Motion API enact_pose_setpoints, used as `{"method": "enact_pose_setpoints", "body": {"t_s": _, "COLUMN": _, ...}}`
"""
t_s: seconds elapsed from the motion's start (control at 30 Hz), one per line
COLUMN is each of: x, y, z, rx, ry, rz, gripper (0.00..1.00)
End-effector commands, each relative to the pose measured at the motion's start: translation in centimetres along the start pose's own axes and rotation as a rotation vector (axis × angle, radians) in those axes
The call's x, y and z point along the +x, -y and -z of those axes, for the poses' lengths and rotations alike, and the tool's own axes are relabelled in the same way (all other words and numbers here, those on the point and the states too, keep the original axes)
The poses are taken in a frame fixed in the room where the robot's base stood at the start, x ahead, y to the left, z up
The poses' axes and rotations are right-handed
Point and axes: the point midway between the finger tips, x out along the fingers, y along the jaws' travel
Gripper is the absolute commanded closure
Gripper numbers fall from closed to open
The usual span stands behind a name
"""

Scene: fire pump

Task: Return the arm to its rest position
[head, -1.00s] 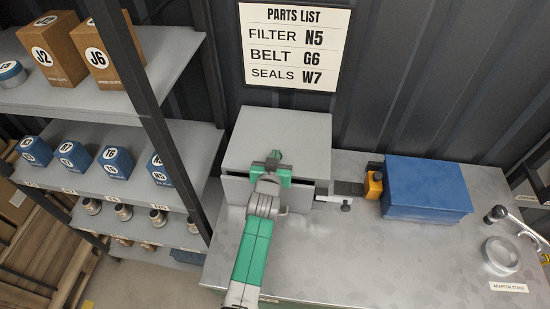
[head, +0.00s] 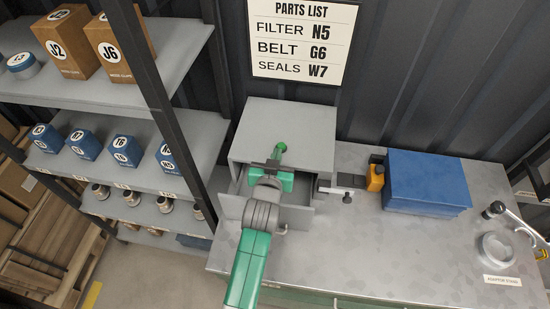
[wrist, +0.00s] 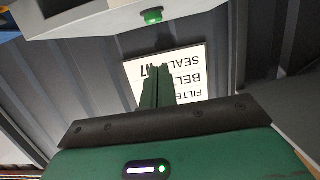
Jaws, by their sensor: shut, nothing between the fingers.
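My gripper (head: 276,160) is over the front of the grey cabinet (head: 285,118), seen from behind in the head view. In the wrist view its two dark green fingers (wrist: 157,85) lie together, with nothing between them. They point toward the parts list sign (wrist: 170,75), which appears upside down there. A drawer (head: 295,216) stands partly out of the cabinet, below my gripper. My arm hides part of its front and inside. A bright green knob (wrist: 151,16) shows on a grey surface at the top of the wrist view, apart from the fingers.
A shelf rack (head: 100,175) with blue and brown boxes stands to the left, its dark post near the cabinet. On the metal table (head: 350,250) are a blue box (head: 425,180), an orange-and-black device (head: 376,175) and a ring stand (head: 497,248). The table front is clear.

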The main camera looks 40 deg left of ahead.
Motion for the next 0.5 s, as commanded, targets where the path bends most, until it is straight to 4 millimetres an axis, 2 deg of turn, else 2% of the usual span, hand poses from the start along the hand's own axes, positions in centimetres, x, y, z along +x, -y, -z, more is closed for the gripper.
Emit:
{"method": "enact_pose_setpoints", "body": {"t_s": 0.1, "x": -1.5, "y": 0.0, "z": -0.1, "rx": 0.0, "ry": 0.001, "rz": 0.0, "gripper": 1.0}}
{"method": "enact_pose_setpoints", "body": {"t_s": 0.2, "x": -2.0, "y": 0.0, "z": 0.1, "rx": 0.0, "ry": -0.001, "rz": 0.001, "gripper": 1.0}}
{"method": "enact_pose_setpoints", "body": {"t_s": 0.5, "x": -2.1, "y": 0.0, "z": 0.1, "rx": 0.0, "ry": -0.002, "rz": 0.001, "gripper": 1.0}}
